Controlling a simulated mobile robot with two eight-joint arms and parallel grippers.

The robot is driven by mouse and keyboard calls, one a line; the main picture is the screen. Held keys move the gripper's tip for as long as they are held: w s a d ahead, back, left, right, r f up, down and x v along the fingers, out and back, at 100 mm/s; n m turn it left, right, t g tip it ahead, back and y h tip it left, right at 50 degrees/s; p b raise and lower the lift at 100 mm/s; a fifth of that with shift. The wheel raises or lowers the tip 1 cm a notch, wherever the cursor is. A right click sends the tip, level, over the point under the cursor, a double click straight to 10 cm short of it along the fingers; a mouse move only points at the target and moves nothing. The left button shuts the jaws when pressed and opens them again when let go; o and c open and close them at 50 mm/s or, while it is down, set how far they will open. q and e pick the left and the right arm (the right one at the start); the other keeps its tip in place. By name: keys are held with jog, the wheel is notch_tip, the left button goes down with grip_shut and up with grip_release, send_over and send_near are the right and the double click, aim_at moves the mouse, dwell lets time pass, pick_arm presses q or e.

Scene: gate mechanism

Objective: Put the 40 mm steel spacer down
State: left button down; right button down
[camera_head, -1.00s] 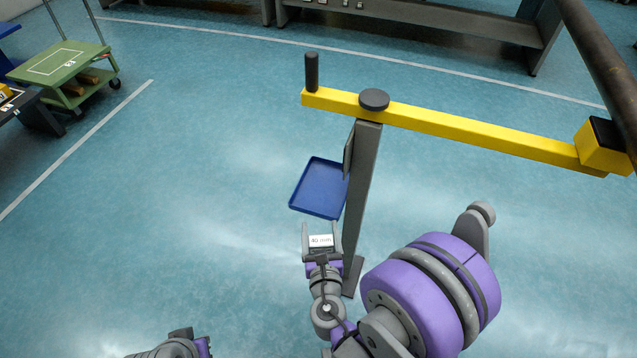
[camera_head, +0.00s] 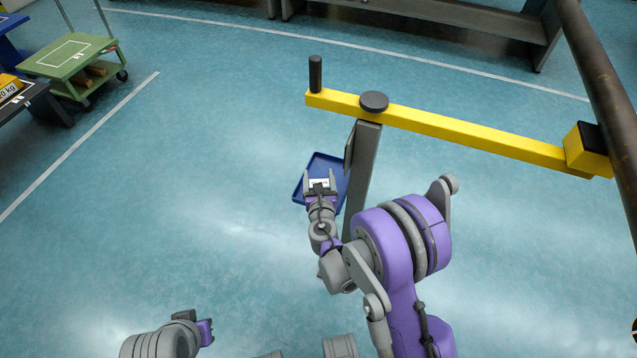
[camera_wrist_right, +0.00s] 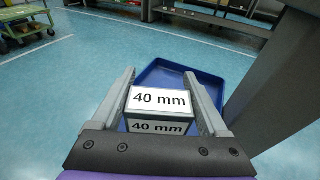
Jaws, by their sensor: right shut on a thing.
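The 40 mm steel spacer (camera_wrist_right: 160,103) is a small grey block with white "40 mm" labels. My right gripper (camera_head: 320,182) is shut on it, with a finger on each side. The spacer also shows in the head view (camera_head: 319,184), in front of the blue tray (camera_head: 328,162). The tray is shallow, with a raised rim, beside the grey post (camera_head: 362,180). In the right wrist view the tray (camera_wrist_right: 222,72) lies beyond the spacer, partly hidden by it and the fingers. I cannot tell the height of the spacer over the tray. My left gripper (camera_head: 207,330) is low at the left; its fingers are unclear.
A yellow gate arm (camera_head: 450,125) with an upright dark handle (camera_head: 315,74) crosses above the post. A dark pipe (camera_head: 606,100) is at the right. A green cart (camera_head: 70,55) stands far left. The floor left of the tray is clear.

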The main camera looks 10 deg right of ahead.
notch_tip(320, 180, down, 3)
jog(key=shift+f+b, duration=0.15)
jog(key=shift+b, duration=0.2)
